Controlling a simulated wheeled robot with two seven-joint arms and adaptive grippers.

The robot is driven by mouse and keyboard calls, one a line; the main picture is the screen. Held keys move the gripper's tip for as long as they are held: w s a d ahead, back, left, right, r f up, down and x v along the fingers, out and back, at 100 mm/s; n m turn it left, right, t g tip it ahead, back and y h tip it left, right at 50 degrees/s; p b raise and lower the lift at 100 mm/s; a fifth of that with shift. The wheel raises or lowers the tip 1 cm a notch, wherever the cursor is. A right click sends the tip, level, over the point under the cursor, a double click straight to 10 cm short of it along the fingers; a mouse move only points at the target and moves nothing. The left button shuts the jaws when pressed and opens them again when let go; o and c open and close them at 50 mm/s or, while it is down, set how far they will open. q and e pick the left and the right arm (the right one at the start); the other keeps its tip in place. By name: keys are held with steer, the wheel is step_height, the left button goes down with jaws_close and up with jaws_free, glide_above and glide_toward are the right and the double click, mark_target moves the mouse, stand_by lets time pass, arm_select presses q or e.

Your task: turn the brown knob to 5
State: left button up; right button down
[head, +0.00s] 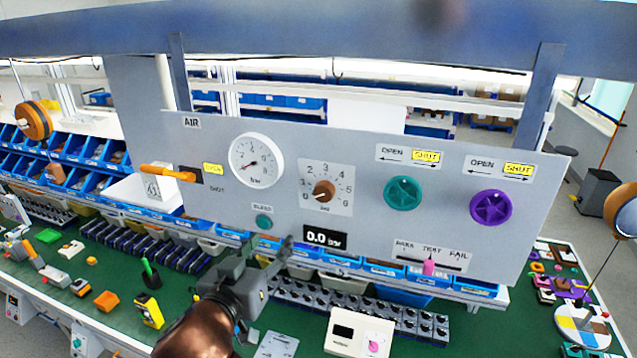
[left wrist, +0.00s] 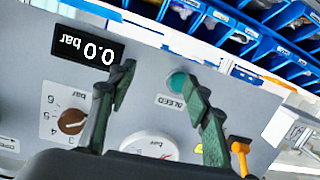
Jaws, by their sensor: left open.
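The brown knob (head: 323,190) sits on a white scale plate (head: 341,176) marked 0 to 6, in the middle of the grey panel. Its pointer is too small to read surely. In the left wrist view the knob (left wrist: 71,121) is at the lower left, outside my left fingers. My left gripper (head: 275,258) is open and empty, below and left of the knob in the head view. Its two green fingers (left wrist: 160,78) stand apart, with the teal bleed button beyond the gap. My right gripper is not in view.
The panel also carries a pressure gauge (head: 257,160), a bleed button (head: 264,221), a display (head: 325,238) reading 0.0 bar, an orange lever (head: 167,173), and teal (head: 403,193) and purple (head: 491,207) valve knobs. A pink slider (head: 429,266) sits at lower right. The green bench below holds small parts.

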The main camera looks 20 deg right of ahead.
arm_select(q)
steer(key=m+t+h, duration=0.1)
steer(key=m+h, duration=0.1)
glide_toward(322, 196)
steer(key=p+x, duration=0.3)
steer(key=x, duration=0.4)
steer(key=shift+w+r, duration=0.1)
steer(key=shift+r, duration=0.05)
steer(key=shift+w+d+p, duration=0.3)
steer(key=shift+w+d, duration=0.05)
steer(key=shift+w, duration=0.2)
steer(key=shift+c, duration=0.3)
steer(key=c, duration=1.1)
steer(key=shift+o, duration=0.2)
